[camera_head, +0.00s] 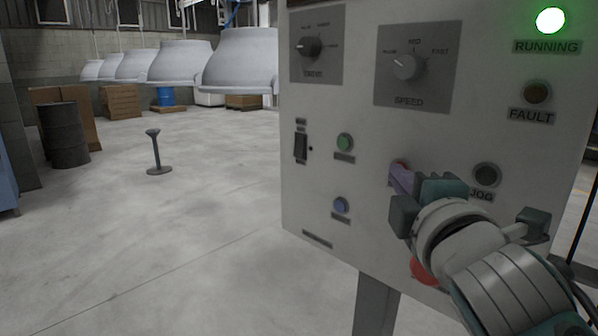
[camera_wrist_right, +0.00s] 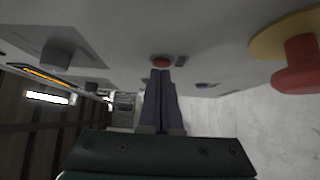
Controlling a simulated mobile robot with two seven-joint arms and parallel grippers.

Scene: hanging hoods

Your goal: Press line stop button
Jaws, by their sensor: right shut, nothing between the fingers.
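A control panel (camera_head: 375,140) fills the right half of the head view. In the wrist view a small red button (camera_wrist_right: 163,62) sits on the panel directly ahead of my fingertips; whether they touch it I cannot tell. In the head view my fingers hide that spot, and no label can be read there. My right gripper (camera_head: 401,172) is shut and empty, its purple fingers pointing at the panel face; they also show in the wrist view (camera_wrist_right: 161,75). The green RUNNING lamp (camera_head: 550,20) is lit. My left gripper is in neither view.
A large red mushroom button (camera_head: 424,271) on a yellow base is low on the panel. The JOG button (camera_head: 487,175), green button (camera_head: 345,142), blue button (camera_head: 341,206), SPEED knob (camera_head: 407,66) and dark FAULT lamp (camera_head: 537,92) surround the gripper. Open floor lies left.

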